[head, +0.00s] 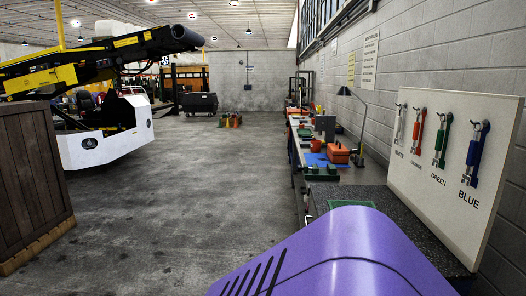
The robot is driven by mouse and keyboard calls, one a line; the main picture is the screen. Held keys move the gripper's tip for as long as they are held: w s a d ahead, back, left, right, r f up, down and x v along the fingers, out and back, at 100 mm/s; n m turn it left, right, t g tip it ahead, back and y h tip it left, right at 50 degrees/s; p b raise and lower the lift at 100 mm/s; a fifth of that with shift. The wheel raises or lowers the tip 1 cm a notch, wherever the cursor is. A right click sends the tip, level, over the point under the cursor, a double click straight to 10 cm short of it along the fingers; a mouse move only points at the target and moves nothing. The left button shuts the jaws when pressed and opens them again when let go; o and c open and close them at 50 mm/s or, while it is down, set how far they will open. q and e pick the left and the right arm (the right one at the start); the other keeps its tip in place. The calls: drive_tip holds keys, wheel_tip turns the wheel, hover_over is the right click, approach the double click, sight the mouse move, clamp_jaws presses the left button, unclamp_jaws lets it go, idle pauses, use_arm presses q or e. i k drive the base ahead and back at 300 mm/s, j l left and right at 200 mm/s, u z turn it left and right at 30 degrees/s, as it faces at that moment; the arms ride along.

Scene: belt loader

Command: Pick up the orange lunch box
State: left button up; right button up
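An orange box with a dark top handle, which looks like the lunch box (338,154), stands on the long workbench along the right wall. Neither of my grippers is in view, and nothing is seen touching the box.
A desk lamp (361,108) rises behind the box. Green items (322,171) lie at the mat's near edge. A white tool board (445,165) stands at the near right. A wooden crate (30,175) and belt loader (105,130) are left. The floor between is clear.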

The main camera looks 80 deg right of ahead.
sight(338, 153)
drive_tip(key=l+z, duration=0.1)
drive_tip(key=z, duration=3.45)
drive_tip(key=i+j+z, duration=0.1)
drive_tip(key=i+j, duration=0.25)
drive_tip(key=j, duration=0.25)
drive_tip(key=i+j+z, duration=0.15)
drive_tip(key=i+j, duration=0.2)
drive_tip(key=j, duration=0.2)
drive_tip(key=i+j, duration=0.2)
drive_tip(key=j, duration=0.15)
drive_tip(key=i+j, duration=0.2)
drive_tip(key=j, duration=0.2)
drive_tip(key=i+j, duration=1.15)
drive_tip(key=k+z, duration=0.1)
drive_tip(key=k, duration=0.4)
drive_tip(key=i+j+z, duration=0.1)
drive_tip(key=z, duration=0.3)
drive_tip(key=j+z, duration=0.1)
drive_tip(key=z, duration=0.3)
drive_tip(key=i+j+z, duration=0.1)
drive_tip(key=z, duration=0.3)
drive_tip(key=j, duration=0.05)
